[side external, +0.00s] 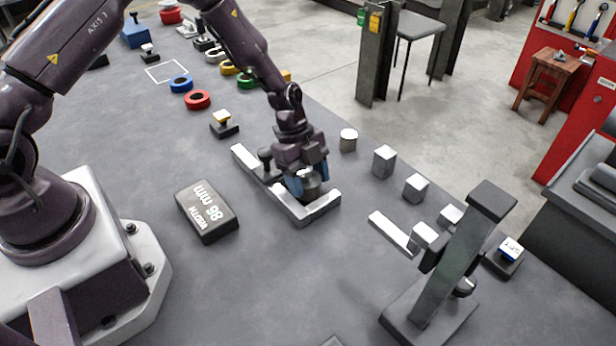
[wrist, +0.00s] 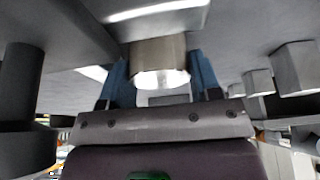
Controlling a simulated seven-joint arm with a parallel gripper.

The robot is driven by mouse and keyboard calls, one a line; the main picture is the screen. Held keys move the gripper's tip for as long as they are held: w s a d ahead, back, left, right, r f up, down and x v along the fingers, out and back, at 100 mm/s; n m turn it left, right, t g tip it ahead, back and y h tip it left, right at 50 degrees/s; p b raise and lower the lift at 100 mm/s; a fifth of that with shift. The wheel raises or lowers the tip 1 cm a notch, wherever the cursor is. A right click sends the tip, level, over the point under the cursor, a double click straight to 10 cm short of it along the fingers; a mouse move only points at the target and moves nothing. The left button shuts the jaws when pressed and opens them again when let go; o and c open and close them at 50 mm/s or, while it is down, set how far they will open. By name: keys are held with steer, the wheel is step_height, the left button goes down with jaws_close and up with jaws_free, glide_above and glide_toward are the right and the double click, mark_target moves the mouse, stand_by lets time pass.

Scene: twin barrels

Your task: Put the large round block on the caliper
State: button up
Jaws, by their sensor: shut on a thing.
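The block is upright between the fingers in the wrist view (wrist: 158,62), close to a caliper jaw (wrist: 155,12). I cannot tell whether the block touches the caliper or hangs just above it. A display (side external: 207,210) marked for width in mm stands left of the caliper.
A smaller round block (side external: 348,138) and square blocks (side external: 384,161) stand in a row to the right. A second measuring stand (side external: 445,270) is at the near right. A yellow-topped button (side external: 222,121) and coloured rings (side external: 197,99) lie behind.

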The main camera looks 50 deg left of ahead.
steer(key=o, duration=1.1)
steer(key=shift+f, duration=0.15)
steer(key=shift+o, duration=0.2)
steer(key=s+a+r+n+t+y, duration=0.1)
steer(key=s+a+r+n, duration=0.1)
steer(key=r, duration=0.9)
steer(key=s+a+r+n+y, duration=0.2)
steer(key=s+r+n, duration=0.1)
steer(key=r, duration=0.8)
steer(key=s+r+n+t, duration=0.2)
steer(key=s+r+n, duration=0.3)
steer(key=s, duration=0.3)
steer(key=s+r+n+t+y, duration=0.1)
steer(key=s+r+n+t, duration=0.1)
steer(key=s+r+n, duration=0.4)
steer(key=s+n, duration=0.2)
steer(key=s, duration=0.1)
steer(key=shift+a+r+t+y, duration=0.25)
steer(key=shift+r+t+y, duration=0.05)
